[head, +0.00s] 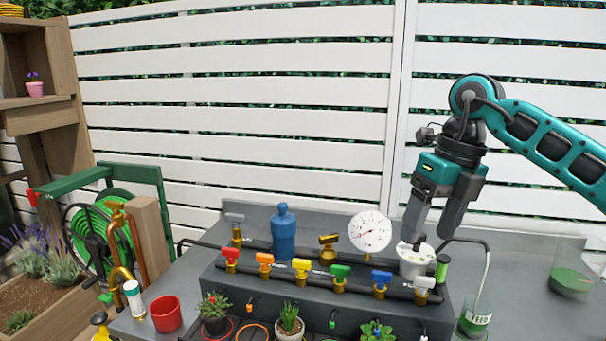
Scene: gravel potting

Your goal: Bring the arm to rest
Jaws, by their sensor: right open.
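My right arm, teal and black, comes in from the right edge. Its gripper (430,232) points down with two dark fingers spread apart. The fingertips are at the white round fixture (417,263) with a dark knob on top, at the right end of the valve bench. The left fingertip overlaps the knob in the picture, and I cannot tell whether they touch. I see nothing held between the fingers. My left gripper is not in view.
A row of coloured valves, including a red one (231,254), runs along the dark raised block. A blue bottle (285,233) and a white dial gauge (370,232) stand behind. A glass with green liquid (475,318) stands right. The grey table's right part is mostly free.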

